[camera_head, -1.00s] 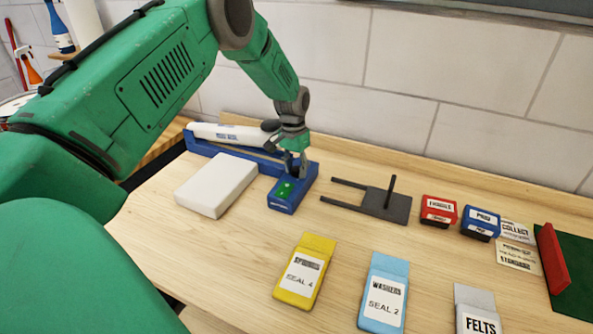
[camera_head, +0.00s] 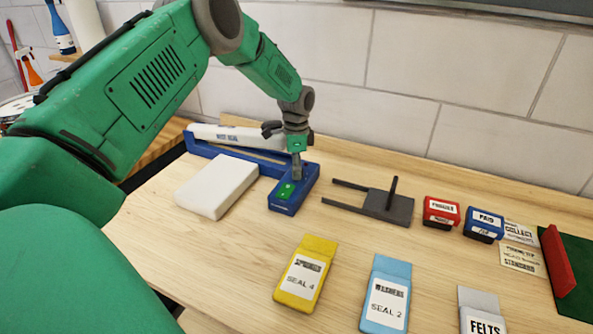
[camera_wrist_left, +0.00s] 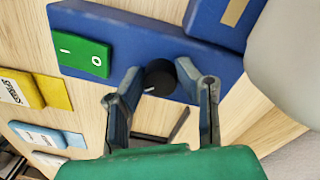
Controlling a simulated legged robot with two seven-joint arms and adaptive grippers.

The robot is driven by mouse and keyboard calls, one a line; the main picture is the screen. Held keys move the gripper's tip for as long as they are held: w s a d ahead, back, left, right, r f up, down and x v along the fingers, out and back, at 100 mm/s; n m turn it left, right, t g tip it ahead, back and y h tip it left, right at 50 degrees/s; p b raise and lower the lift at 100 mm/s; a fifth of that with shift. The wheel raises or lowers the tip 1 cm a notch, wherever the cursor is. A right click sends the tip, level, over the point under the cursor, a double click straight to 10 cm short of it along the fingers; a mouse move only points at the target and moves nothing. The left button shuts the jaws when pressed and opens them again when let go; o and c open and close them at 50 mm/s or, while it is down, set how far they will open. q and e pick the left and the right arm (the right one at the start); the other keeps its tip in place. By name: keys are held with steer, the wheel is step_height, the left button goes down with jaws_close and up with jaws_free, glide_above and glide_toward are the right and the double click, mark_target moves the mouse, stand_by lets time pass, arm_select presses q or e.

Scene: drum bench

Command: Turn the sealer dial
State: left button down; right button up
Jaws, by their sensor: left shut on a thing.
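The blue sealer (camera_head: 310,185) stands at the back left of the bench with a green switch (camera_head: 286,191) on its front end. The wrist view shows the sealer's blue body (camera_wrist_left: 120,38), the green switch (camera_wrist_left: 83,56) marked I and O, and a round black dial (camera_wrist_left: 160,78) with a pale mark. My left gripper (camera_head: 297,177) reaches down onto the sealer behind the switch. In the wrist view my left gripper (camera_wrist_left: 160,76) has its fingers on either side of the dial, shut on it. The dial is hidden in the head view. My right gripper is not in view.
A white block (camera_head: 216,186) lies left of the sealer. A dark forked stand (camera_head: 388,206) is to its right. Yellow (camera_head: 305,274) and blue (camera_head: 385,293) packets lie in front. Red (camera_head: 441,212) and blue (camera_head: 483,223) stamps are farther right.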

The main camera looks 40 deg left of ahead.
arm_select(q)
steer(key=shift+w+r+m, duration=0.15)
steer(key=shift+w+m, duration=0.1)
steer(key=shift+m, duration=0.35)
steer(key=c, duration=1.2)
jaws_free()
steer(key=r, duration=1.1)
steer(key=shift+w+a+r, duration=0.15)
steer(key=shift+w+r, duration=0.15)
